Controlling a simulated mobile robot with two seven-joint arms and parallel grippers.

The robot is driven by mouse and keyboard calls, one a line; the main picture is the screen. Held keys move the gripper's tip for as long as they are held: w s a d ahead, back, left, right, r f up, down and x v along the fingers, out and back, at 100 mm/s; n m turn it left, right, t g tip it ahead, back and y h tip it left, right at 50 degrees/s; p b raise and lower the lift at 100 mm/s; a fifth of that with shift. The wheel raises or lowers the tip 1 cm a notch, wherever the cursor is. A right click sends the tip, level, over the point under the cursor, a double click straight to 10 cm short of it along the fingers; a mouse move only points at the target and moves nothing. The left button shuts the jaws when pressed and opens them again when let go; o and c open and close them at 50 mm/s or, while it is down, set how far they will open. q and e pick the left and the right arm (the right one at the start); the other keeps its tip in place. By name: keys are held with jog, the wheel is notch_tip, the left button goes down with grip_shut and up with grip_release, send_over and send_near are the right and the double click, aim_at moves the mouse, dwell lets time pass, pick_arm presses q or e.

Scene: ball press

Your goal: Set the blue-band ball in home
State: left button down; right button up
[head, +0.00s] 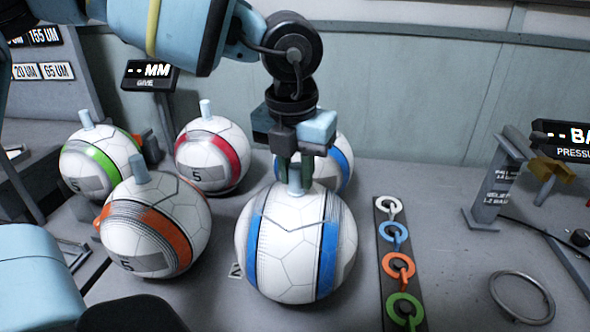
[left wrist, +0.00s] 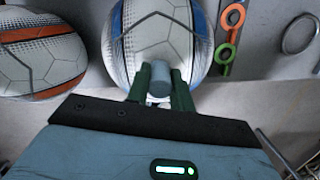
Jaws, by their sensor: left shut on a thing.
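A white ball with blue bands (head: 290,255) and a grey peg on top is at the front centre in the head view. My left gripper (head: 294,176) is above it, with its green fingers shut on the peg. In the left wrist view, the fingers (left wrist: 160,92) flank the peg, and the ball (left wrist: 150,40) is beyond. I cannot tell whether this ball touches the table. A second ball with a blue band (head: 341,165) is behind it, partly hidden by the gripper and front ball. No spot marked as home is readable. My right gripper is not in view.
Orange (head: 172,230), green (head: 96,158) and red (head: 212,155) band balls with pegs stand to the left. A strip of coloured rings (head: 396,265) lies right of the held ball. A metal ring (head: 522,296) lies farther right. Grey table is bare between strip and stand (head: 492,190).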

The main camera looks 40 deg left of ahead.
pick_arm(q)
jog(key=shift+f, duration=0.2)
jog(key=c, duration=1.2)
grip_release()
jog(key=shift+c, duration=0.2)
jog(key=shift+r, duration=0.2)
jog(key=shift+r, duration=0.3)
notch_tip(320, 180, up, 11)
jog(key=s+p, duration=0.1)
jog(key=shift+s+d+r, duration=0.15)
jog(key=shift+s+r, duration=0.05)
